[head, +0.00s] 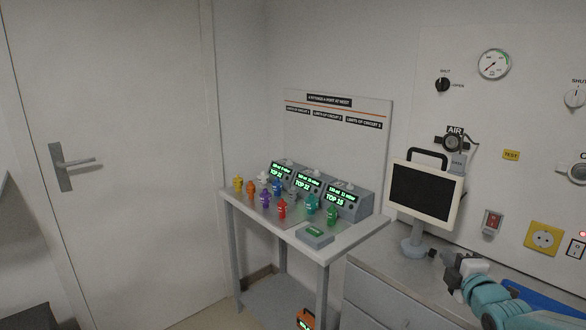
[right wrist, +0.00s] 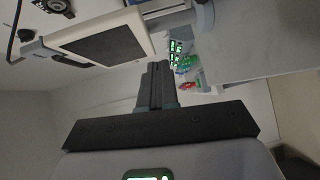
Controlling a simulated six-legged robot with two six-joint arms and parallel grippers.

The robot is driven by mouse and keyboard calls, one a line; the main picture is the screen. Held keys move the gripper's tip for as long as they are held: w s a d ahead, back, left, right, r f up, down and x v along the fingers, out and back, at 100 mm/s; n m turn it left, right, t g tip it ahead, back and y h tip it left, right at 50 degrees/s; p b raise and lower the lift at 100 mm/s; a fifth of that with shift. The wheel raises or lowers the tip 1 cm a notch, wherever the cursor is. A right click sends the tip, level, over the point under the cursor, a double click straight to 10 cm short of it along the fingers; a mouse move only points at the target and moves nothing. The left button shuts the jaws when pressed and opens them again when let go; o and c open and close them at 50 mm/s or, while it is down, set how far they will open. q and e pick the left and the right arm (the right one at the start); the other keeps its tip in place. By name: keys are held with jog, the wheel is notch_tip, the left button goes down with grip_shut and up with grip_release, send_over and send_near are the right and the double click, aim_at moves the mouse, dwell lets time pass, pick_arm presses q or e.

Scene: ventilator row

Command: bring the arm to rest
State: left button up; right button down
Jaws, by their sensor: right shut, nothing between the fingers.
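My right arm (head: 486,297), teal and grey, comes in at the lower right of the head view. My right gripper (head: 434,254) is dark and sits above the grey counter, just right of the foot of the monitor stand. Its fingers (right wrist: 157,84) also show in the right wrist view, pressed together and empty. The monitor (head: 424,192), white-framed with a dark screen, stands upright behind and above the gripper in the head view. In the right wrist view the monitor (right wrist: 105,45) appears at the upper left. My left gripper is out of view.
A small table (head: 345,246) left of the counter (head: 378,260) carries several coloured figure-like pieces, grey boxes with lit green displays (head: 341,196) and a pad. A wall panel (head: 475,110) with gauge, knobs and sockets rises behind the counter. A blue item (head: 540,306) lies beside my arm.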

jog(key=s+a+f+m+g+y+p, duration=0.1)
jog(key=s+a+f+m+g+p, duration=0.2)
jog(key=a+f, duration=0.4)
jog(key=s+a+f+g+y+p, duration=0.1)
jog(key=s+a+f+g, duration=0.1)
jog(key=s+a+f, duration=0.5)
jog(key=s+a+f+m+g+y+p, duration=0.2)
jog(key=s+a+f+g, duration=0.15)
jog(key=f, duration=0.55)
pick_arm(q)
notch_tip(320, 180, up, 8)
jog(key=p, duration=0.1)
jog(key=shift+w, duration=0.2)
pick_arm(e)
jog(key=s+a+f+m+g, duration=0.2)
jog(key=s+m, duration=0.3)
jog(key=s, duration=0.3)
jog(key=s+a+f+m+g, duration=0.2)
jog(key=s+m, duration=0.3)
jog(key=s, duration=0.4)
jog(key=s+a+f+m+g, duration=0.3)
jog(key=s+f+m+g, duration=0.1)
jog(key=s, duration=0.4)
jog(key=shift+s+m, duration=0.3)
jog(key=shift+m, duration=0.1)
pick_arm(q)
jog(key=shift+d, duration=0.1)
pick_arm(e)
jog(key=shift+f, duration=0.1)
